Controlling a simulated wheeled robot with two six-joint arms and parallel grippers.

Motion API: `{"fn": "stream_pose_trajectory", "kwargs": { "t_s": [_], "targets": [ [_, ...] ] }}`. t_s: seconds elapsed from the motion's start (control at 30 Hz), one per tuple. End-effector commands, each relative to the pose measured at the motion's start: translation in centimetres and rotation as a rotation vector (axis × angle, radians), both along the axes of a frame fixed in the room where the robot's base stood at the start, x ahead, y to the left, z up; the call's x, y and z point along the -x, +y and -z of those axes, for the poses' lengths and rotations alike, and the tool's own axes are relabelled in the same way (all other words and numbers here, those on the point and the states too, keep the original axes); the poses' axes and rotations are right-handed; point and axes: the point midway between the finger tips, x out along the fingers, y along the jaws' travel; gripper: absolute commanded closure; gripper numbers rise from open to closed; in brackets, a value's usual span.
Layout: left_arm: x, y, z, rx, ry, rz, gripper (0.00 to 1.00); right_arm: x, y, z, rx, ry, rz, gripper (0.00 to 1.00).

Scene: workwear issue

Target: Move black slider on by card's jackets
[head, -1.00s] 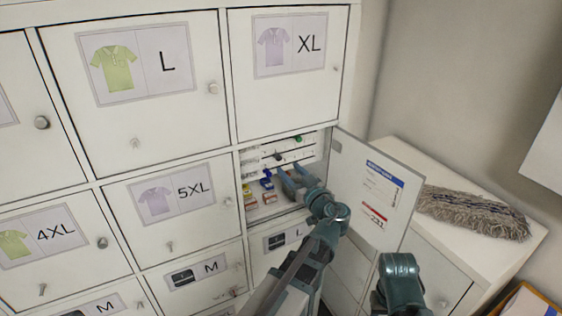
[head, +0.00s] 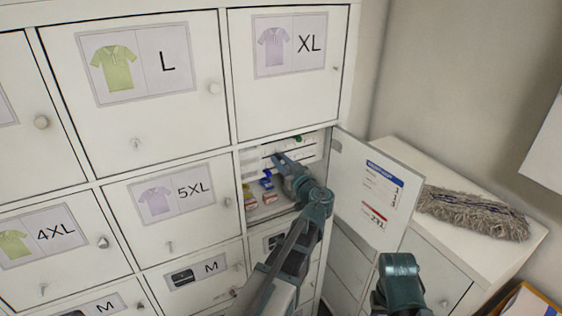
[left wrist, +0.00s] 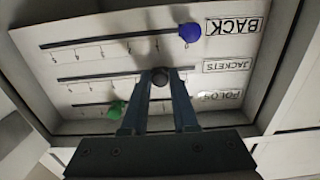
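The black slider (left wrist: 160,77) sits on the middle track of the slider board (left wrist: 95,63), in the row labelled JACKETS (left wrist: 228,65), with bare track on both sides. The left wrist view shows this board upside down. My left gripper (left wrist: 161,80) has its two fingertips on either side of the black knob, apparently touching it. In the head view my left gripper (head: 279,163) reaches into the open compartment and hides the slider. The card (head: 380,192) is on the inside of the open door; its small print is unreadable. My right gripper's fingers are out of view.
The blue slider (left wrist: 189,33) is on the BACK row and the green slider (left wrist: 116,109) on the POLOS row, near my left finger. The open door (head: 352,190) stands right of my left arm. Small boxes (head: 250,198) lie inside. A mop head (head: 470,212) lies on the right cabinet.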

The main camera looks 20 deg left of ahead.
Motion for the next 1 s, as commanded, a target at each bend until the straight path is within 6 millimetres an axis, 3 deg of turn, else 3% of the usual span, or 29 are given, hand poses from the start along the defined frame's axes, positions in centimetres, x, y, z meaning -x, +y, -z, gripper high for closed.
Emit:
{"fn": "stream_pose_trajectory", "kwargs": {
  "t_s": [0.03, 0.13, 1.0],
  "targets": [
    [0.0, -0.01, 0.0, 0.0, 0.0, 0.0, 0.84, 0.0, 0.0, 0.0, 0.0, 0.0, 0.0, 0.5],
    [0.0, -0.01, 0.0, 0.0, 0.0, 0.0, 1.0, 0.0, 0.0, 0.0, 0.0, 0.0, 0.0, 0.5],
    [0.01, -0.03, 0.01, 0.0, 0.0, 0.0, 1.0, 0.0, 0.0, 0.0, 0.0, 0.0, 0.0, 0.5]
  ]
}}
